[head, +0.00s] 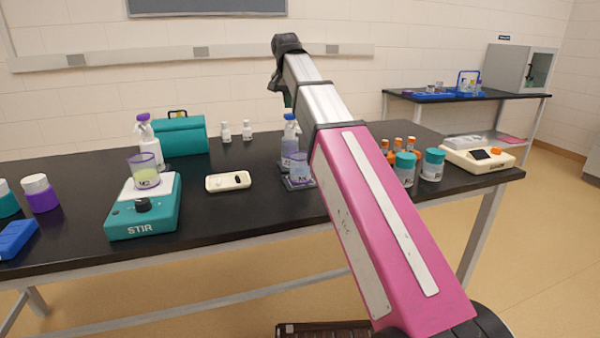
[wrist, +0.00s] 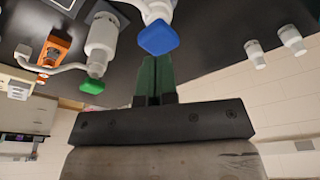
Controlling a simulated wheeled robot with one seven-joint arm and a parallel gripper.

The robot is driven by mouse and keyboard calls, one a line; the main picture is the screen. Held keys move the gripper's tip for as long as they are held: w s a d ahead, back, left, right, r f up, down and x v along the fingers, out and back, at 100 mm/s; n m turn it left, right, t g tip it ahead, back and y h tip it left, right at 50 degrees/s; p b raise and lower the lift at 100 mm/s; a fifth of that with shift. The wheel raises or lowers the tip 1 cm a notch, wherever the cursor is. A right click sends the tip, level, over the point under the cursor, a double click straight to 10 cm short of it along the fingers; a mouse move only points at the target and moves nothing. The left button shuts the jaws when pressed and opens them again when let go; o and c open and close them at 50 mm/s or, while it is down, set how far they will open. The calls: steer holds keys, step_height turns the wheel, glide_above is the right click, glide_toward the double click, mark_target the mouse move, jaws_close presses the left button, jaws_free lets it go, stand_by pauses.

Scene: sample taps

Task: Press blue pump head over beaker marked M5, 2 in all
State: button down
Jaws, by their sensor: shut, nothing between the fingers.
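In the head view a bottle with a blue pump head (head: 290,117) stands at the middle of the bench. A beaker (head: 299,174) with purple liquid stands in front of it; its label is too small to read surely. My gripper (head: 287,99) is mostly hidden behind my arm, above the middle bottle. In the wrist view my gripper (wrist: 155,58) has its green fingers together, empty, close to a blue pump head (wrist: 158,38); contact cannot be told.
In the wrist view a green-tipped tap (wrist: 92,86) and an orange fitting (wrist: 52,50) are to the left. On the bench, a white device (head: 228,181) lies left of the middle bottle, and teal-lidded jars (head: 433,165) stand right of my arm. A teal case (head: 181,136) stands behind.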

mark_target(290, 114)
steer(key=shift+f, duration=0.25)
steer(key=shift+f, duration=1.3)
steer(key=shift+r, duration=1.6)
steer(key=shift+r, duration=0.15)
step_height(290, 114, up, 6)
steer(key=shift+f, duration=0.15)
